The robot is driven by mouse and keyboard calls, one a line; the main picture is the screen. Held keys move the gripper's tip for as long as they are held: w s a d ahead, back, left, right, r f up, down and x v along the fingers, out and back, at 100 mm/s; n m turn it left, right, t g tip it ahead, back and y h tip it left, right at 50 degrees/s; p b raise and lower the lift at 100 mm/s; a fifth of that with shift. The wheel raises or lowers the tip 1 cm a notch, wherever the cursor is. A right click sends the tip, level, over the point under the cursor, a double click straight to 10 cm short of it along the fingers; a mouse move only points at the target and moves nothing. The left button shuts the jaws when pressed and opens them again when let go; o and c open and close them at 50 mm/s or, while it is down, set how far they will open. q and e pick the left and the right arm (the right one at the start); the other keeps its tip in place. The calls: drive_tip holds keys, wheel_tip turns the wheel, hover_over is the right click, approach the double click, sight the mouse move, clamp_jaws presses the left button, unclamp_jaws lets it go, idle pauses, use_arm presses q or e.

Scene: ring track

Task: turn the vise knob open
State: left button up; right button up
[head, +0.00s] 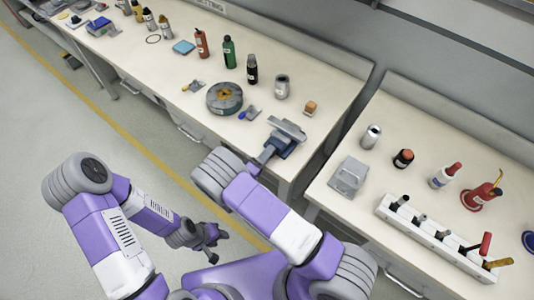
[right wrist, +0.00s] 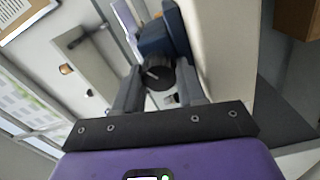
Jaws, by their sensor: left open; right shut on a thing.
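The vise (head: 287,136), grey on top with a dark blue body, sits at the front edge of the left bench. In the right wrist view its blue body (right wrist: 153,38) is beyond the fingers, and the dark round knob (right wrist: 158,76) is between them. My right gripper (right wrist: 158,88) is shut on the knob. In the head view the right gripper (head: 262,158) is at the vise's front, partly hidden by its own arm. My left gripper (head: 212,238) is open and empty, low over the floor, away from the bench.
A round grey-green reel (head: 224,98) and a small blue-capped item (head: 249,113) lie left of the vise. Several bottles stand behind. A gap separates the benches.

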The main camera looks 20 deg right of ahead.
drive_tip(key=shift+n, duration=0.5)
drive_tip(key=o, duration=1.1)
drive_tip(key=shift+f, duration=0.1)
